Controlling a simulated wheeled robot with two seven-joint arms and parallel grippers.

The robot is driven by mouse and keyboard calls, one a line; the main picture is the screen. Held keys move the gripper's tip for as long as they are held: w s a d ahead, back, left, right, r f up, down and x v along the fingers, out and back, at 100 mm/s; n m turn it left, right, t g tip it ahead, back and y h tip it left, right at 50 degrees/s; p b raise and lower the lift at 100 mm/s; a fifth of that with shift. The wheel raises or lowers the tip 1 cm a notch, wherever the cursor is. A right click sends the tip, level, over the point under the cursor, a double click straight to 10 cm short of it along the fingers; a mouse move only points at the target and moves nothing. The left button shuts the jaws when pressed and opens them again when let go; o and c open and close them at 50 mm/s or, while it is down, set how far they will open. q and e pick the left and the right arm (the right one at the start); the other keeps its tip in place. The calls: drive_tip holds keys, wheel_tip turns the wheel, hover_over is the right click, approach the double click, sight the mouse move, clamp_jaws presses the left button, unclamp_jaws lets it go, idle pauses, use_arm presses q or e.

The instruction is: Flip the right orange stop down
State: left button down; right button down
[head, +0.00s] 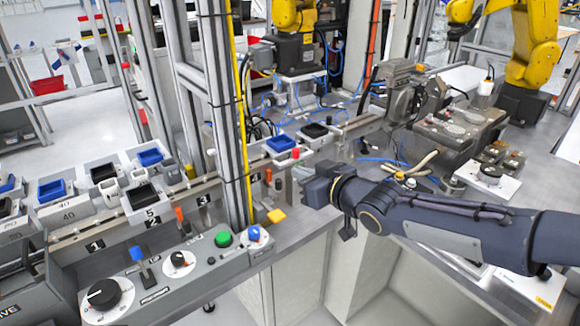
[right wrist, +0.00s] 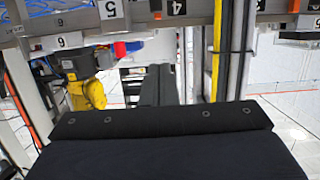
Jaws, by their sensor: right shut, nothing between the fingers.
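An orange stop (head: 180,215) stands upright on the front rail at the left. An orange part (right wrist: 156,8) shows at that view's top edge, between labels 5 and 4. My left gripper is out of view.
A control panel (head: 190,275) with knobs and green and blue buttons lies front left. A metal post with a yellow cable (head: 238,120) rises left of my gripper. A yellow block (head: 276,215) sits near the panel. Bins with blue and black trays line the conveyor.

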drive_tip(key=p+v, duration=0.1)
drive_tip(key=v, duration=0.2)
drive_tip(key=shift+s, duration=0.1)
drive_tip(key=s+d+f+m+g+h+p, duration=0.2)
drive_tip(key=s+d+m+h, duration=0.4)
drive_tip(key=s+d, duration=0.65)
drive_tip(key=s+d+f+m+g+p, duration=0.1)
drive_tip(key=s+f+g, duration=0.1)
drive_tip(key=s, duration=0.6)
drive_tip(key=s+d+f+m+g+p, duration=0.1)
drive_tip(key=s+f+g, duration=0.1)
drive_tip(key=s, duration=0.6)
drive_tip(key=shift+f+m+g+y, duration=0.3)
drive_tip(key=shift+f+m+y, duration=0.05)
drive_tip(key=shift+m+y, duration=0.05)
